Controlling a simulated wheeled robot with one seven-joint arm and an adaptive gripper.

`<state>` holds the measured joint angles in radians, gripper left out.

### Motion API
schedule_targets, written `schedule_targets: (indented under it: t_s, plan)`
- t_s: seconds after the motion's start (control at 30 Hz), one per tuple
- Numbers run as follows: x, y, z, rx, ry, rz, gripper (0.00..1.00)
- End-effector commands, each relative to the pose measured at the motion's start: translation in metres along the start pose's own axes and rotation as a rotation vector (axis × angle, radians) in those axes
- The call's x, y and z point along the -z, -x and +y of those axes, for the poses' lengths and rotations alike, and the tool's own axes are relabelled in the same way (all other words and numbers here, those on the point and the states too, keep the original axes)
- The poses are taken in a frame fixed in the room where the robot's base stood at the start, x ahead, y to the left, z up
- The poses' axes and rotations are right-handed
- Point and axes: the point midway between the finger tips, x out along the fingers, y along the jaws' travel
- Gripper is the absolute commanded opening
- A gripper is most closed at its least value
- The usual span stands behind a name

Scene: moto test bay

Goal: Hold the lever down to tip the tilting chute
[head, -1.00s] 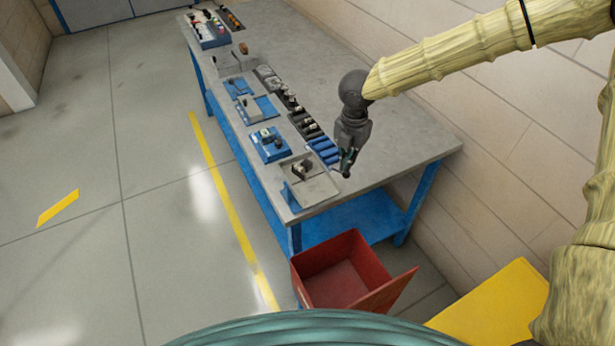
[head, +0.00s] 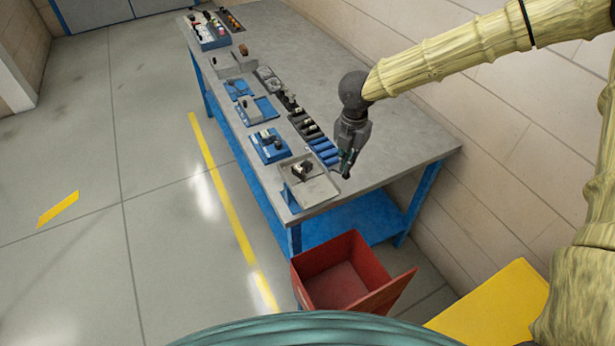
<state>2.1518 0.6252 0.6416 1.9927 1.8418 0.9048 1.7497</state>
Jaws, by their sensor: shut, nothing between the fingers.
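A light grey tray on a small blue support, which looks like the tilting chute (head: 321,191), sits at the near end of the bench. A small dark and pale part (head: 301,170) lies in it. My gripper (head: 346,172) points down just right of the tray's far right corner, its dark fingers shut with nothing between them. I cannot make out the lever; it is too small or hidden by the fingers. Whether the fingertips touch anything is unclear. The tray looks close to level, but its exact tilt is hard to tell.
The grey bench (head: 400,150) holds a row of blue and grey fixtures and a blue slotted rack (head: 323,150) beside my gripper. A red open bin (head: 337,285) stands below the near end. A yellow block (head: 490,305) is at lower right. The bench's right side is clear.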

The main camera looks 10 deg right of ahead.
Motion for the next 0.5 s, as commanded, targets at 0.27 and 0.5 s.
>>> schedule_targets:
  t_s: [0.27,0.5]
  plan:
    - [0.0,-0.0013,-0.0001,0.0,0.0,0.0,0.0]
    - [-0.0001,-0.0078,-0.0001,0.001,0.0,0.0,0.0]
